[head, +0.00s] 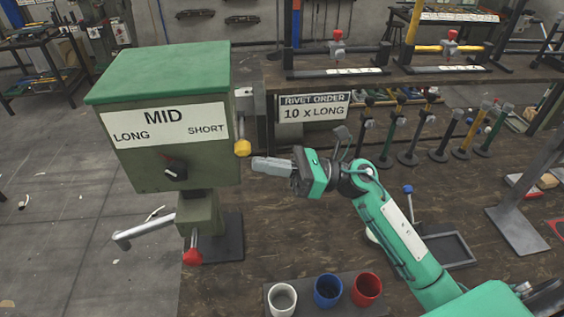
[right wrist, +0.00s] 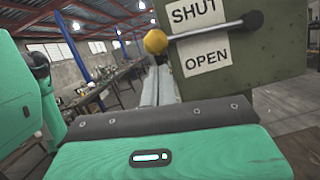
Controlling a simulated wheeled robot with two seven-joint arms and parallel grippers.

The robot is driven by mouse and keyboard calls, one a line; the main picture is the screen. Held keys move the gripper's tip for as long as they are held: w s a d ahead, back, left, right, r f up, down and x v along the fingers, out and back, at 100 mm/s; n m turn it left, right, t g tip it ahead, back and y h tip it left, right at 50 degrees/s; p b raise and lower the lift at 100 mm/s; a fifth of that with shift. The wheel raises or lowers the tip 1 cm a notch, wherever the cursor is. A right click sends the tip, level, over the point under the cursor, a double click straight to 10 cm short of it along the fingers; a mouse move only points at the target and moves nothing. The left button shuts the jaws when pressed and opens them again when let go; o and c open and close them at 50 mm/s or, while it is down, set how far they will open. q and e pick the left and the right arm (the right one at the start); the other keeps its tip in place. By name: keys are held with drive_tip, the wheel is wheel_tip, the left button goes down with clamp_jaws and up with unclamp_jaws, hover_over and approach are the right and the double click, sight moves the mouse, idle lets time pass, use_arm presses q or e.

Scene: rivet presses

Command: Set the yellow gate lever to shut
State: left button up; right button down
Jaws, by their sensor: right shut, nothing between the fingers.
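The yellow gate lever's ball knob (head: 242,148) sticks out at the right side of the green press (head: 185,115). In the right wrist view the yellow knob (right wrist: 155,41) is at the end of a metal rod that runs to a black pivot (right wrist: 253,20). The rod lies between the SHUT label (right wrist: 194,12) above and the OPEN label (right wrist: 207,54) below. My right gripper (head: 258,166) is shut and empty, its fingers pointing left just below and right of the knob. In the wrist view the fingertips (right wrist: 160,72) appear just under the knob; contact cannot be told.
A red-knobbed part (head: 193,257) sits below. White, blue and red cups (head: 328,290) stand at the front. Several upright tools (head: 408,140) and a RIVET ORDER sign (head: 314,107) are behind my arm.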

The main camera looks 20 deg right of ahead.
drive_tip(key=shift+w+a+r, duration=0.15)
drive_tip(key=shift+a+r, duration=0.1)
drive_tip(key=shift+r, duration=0.3)
drive_tip(key=shift+p, duration=0.3)
drive_tip(key=shift+w+r+m+t+h+p, duration=0.2)
drive_tip(key=shift+r+m+t+p, duration=0.25)
drive_tip(key=shift+r+m+p, duration=0.95)
drive_tip(key=shift+w+r+m+t+h+p, duration=0.15)
drive_tip(key=shift+r+m+t+p, duration=0.4)
drive_tip(key=shift+r, duration=1.45)
drive_tip(key=shift+d, duration=0.1)
